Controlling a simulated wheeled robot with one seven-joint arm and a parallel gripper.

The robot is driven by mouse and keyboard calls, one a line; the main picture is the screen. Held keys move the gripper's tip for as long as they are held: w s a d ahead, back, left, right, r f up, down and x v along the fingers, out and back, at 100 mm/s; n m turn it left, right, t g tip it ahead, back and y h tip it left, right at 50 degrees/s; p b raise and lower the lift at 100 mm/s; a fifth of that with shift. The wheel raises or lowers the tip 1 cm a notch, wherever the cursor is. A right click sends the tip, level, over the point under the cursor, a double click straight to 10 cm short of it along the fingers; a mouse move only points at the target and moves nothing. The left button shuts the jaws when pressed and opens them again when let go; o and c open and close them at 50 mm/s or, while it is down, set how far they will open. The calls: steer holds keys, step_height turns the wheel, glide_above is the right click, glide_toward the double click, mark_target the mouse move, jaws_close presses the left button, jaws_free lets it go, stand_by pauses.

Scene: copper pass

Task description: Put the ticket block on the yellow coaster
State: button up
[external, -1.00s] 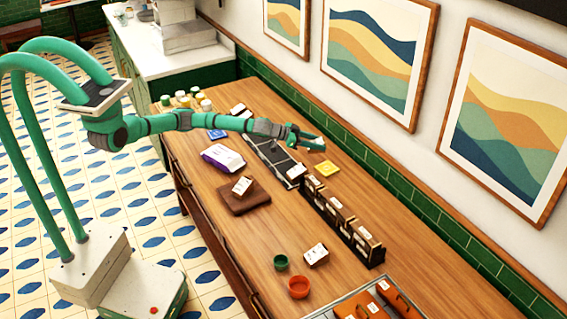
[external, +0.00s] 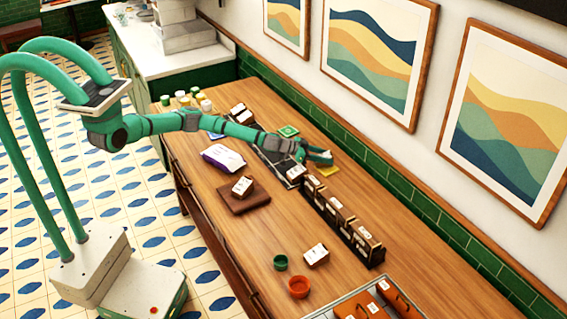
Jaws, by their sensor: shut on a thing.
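My gripper (external: 324,157) is at the back of the counter, over the yellow coaster (external: 329,171). It is shut on a small pale thing, taken to be the ticket block, which the fingers mostly hide. The yellow coaster lies flat near the wall, partly covered by the gripper. I cannot tell whether the held block touches the coaster or is just above it.
A dark rack of boxes (external: 340,222) stands just in front of the coaster. A green coaster (external: 288,131) lies behind my arm. A purple-and-white packet (external: 223,157) and a brown board (external: 240,200) with a small block lie left. An orange bowl (external: 299,287) stands in front.

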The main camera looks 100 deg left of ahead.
steer(key=shift+f, duration=0.15)
steer(key=o, duration=1.1)
steer(key=shift+r, duration=0.2)
steer(key=v, duration=1.2)
steer(key=shift+d, duration=0.1)
